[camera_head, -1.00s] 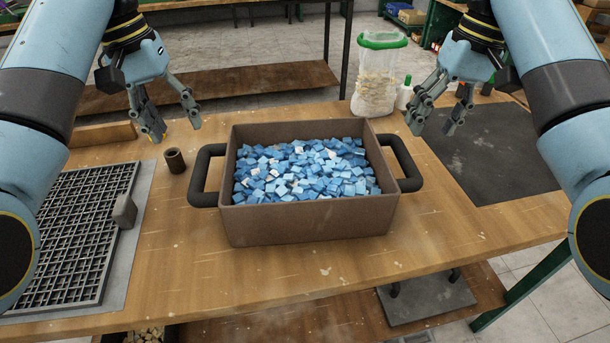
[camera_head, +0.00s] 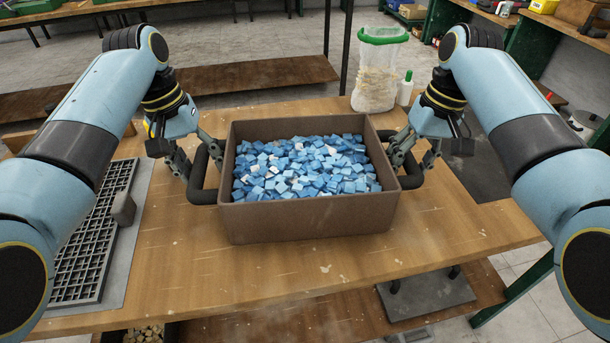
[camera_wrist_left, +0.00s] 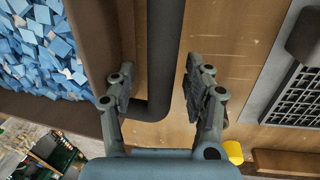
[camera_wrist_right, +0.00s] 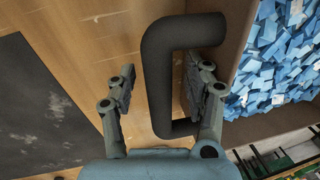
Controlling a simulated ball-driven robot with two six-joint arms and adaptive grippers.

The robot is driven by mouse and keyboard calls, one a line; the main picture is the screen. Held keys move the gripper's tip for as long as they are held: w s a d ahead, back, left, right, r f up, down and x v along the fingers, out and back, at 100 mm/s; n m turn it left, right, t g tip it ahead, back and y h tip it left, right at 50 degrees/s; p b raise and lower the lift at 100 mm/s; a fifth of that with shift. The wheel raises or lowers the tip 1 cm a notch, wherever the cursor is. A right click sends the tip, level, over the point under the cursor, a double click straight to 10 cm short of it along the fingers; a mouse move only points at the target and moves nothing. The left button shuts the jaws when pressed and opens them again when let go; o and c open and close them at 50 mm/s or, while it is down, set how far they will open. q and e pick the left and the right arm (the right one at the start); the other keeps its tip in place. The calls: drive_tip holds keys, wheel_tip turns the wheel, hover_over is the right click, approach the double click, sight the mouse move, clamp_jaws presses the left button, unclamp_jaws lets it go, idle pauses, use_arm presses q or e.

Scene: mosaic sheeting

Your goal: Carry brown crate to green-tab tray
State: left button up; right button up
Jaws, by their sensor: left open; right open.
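The brown crate (camera_head: 310,222) stands on the wooden table, filled with blue mosaic tiles (camera_head: 305,168). It has a black handle on each side. My left gripper (camera_head: 198,170) is at the left handle (camera_head: 203,193); in the left wrist view its open fingers (camera_wrist_left: 158,88) stand on either side of the handle bar (camera_wrist_left: 165,50). My right gripper (camera_head: 410,165) is at the right handle (camera_head: 414,180); in the right wrist view its open fingers (camera_wrist_right: 155,88) straddle the handle bar (camera_wrist_right: 157,75). Neither gripper is closed on a handle. I see no green-tab tray.
A black grid (camera_head: 85,235) with a grey block (camera_head: 123,208) lies at the table's left. A green-rimmed bag (camera_head: 377,75) and a white bottle (camera_head: 405,90) stand at the back right. A dark mat (camera_head: 480,165) lies at the right. The front of the table is clear.

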use_arm(q)
drive_tip(key=shift+c, duration=0.3)
use_arm(e)
drive_tip(key=shift+c, duration=0.3)
use_arm(q)
clamp_jaws()
use_arm(e)
clamp_jaws()
use_arm(q)
drive_tip(key=shift+w, duration=0.15)
use_arm(e)
drive_tip(key=shift+w, duration=0.15)
drive_tip(key=shift+d, duration=0.1)
